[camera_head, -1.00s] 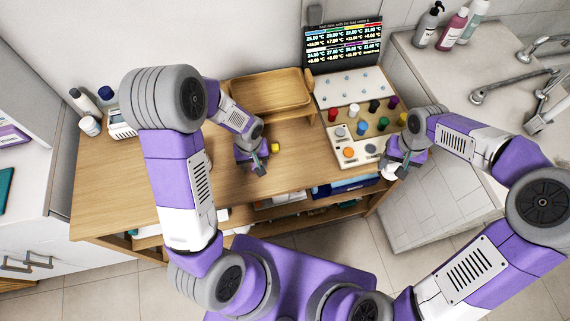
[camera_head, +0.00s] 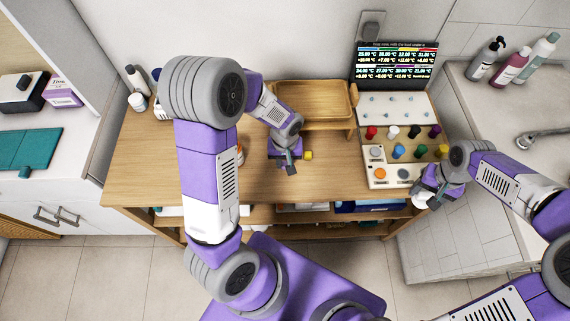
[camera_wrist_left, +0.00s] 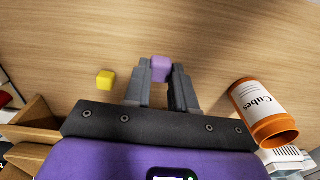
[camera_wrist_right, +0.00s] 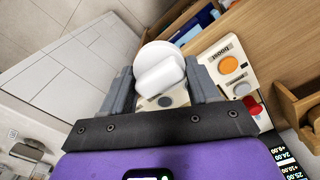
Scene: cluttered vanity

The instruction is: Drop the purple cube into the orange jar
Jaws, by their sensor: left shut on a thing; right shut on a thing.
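The purple cube (camera_wrist_left: 160,68) sits between the fingertips of my left gripper (camera_wrist_left: 160,78), which is shut on it just above the wooden table. The orange jar (camera_wrist_left: 265,112) with a white "Cubes" label stands to the right of that gripper in the left wrist view; its rim faces the camera and no lid shows on it. In the head view the jar (camera_head: 240,155) is mostly hidden behind my left arm. My right gripper (camera_wrist_right: 163,85) is shut on a white round object (camera_wrist_right: 152,53), possibly a lid, near the table's right front edge.
A yellow cube (camera_head: 308,155) lies beside my left gripper. A wooden tray (camera_head: 311,100) stands behind it. A panel with coloured knobs (camera_head: 395,152) and a display (camera_head: 397,62) stand at the right. Bottles (camera_head: 137,80) stand at the back left. Bare table lies at the left.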

